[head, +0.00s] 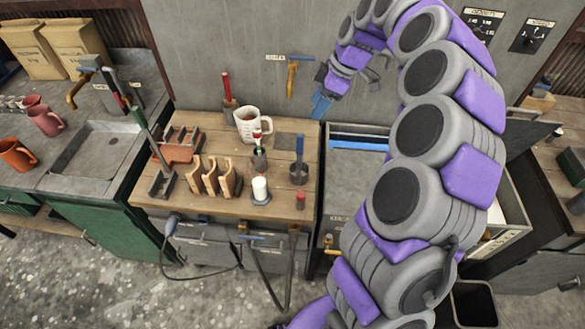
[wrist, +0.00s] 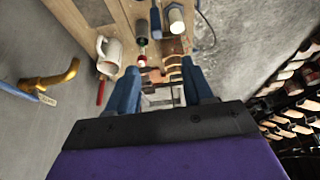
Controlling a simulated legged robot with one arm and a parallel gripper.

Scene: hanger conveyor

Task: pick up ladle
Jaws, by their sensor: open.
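A dark, round-bowled item with an upright blue-grey handle, which looks like the ladle (head: 299,165), stands on the right part of the wooden bench. In the wrist view it appears to be the dark shape (wrist: 155,20) at the top. My gripper (head: 321,104) is near the back wall, above the bench's back right corner. It is apart from the ladle and holds nothing. Its two blue fingers (wrist: 162,82) are spread in the wrist view. The ladle's exact shape is too small to make out.
On the bench (head: 225,206) are a white measuring cup (head: 247,125), a red-and-white item (head: 257,140), a white candle-like cylinder (head: 260,188), a small red item (head: 300,200) and wooden racks (head: 212,176). A yellow-handled tool (head: 292,75) hangs on the wall. An open drawer (head: 360,140) lies right.

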